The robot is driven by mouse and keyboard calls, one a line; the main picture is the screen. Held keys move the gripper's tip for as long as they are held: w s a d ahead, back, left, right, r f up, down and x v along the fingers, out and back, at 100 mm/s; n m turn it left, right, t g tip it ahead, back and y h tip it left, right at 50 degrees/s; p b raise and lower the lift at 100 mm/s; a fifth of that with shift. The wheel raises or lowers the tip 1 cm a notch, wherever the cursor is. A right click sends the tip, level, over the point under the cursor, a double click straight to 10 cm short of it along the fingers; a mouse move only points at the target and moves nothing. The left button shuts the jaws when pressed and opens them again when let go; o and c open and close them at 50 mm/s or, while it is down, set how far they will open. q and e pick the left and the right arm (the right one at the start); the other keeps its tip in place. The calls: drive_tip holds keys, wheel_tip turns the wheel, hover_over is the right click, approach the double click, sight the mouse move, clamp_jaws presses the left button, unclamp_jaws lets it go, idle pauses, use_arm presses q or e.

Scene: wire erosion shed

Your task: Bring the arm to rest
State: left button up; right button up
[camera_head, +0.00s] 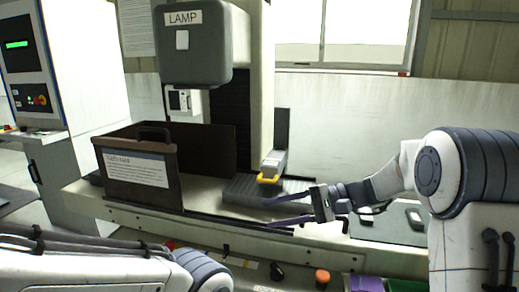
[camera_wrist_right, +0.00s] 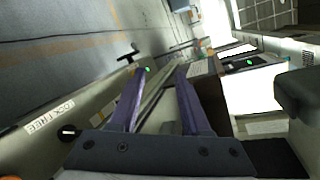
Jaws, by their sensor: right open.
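My right arm comes in from the right in the head view. Its gripper (camera_head: 268,213) is open, with two purple fingers pointing left and nothing between them. It hovers in front of the machine's work table, to the right of the brown open box. The right wrist view shows the same two purple fingers (camera_wrist_right: 157,95) spread apart and empty. My left arm lies along the bottom left of the head view; its gripper is not seen.
A brown box (camera_head: 176,190) with a label and a grey block with a yellow base (camera_head: 270,172) are on the machine. The grey machine head (camera_head: 195,60) marked LAMP hangs above. An orange knob (camera_head: 322,277) is on the front, near a purple container (camera_head: 367,284).

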drive_tip(key=s+a+f+n+g+h+b, duration=0.1)
drive_tip(key=s+a+f+n+h, duration=0.1)
drive_tip(key=s+f+h, duration=0.3)
drive_tip(key=s+a+f+n+g+b, duration=0.2)
drive_tip(key=s+f, duration=0.1)
drive_tip(key=s, duration=0.5)
drive_tip(key=s+a+f+n+g+h+b, duration=0.1)
drive_tip(key=s+a+f+n+h, duration=0.15)
drive_tip(key=s, duration=0.35)
drive_tip(key=s+d+f+n+t+h+b, duration=0.35)
drive_tip(key=s+d+f+n+h, duration=0.3)
drive_tip(key=s+f, duration=0.25)
wheel_tip(320, 180, up, 16)
drive_tip(key=p, duration=1.6)
drive_tip(key=shift+s+d+n, duration=0.15)
drive_tip(key=shift+d+n, duration=0.15)
drive_tip(key=shift+d, duration=0.05)
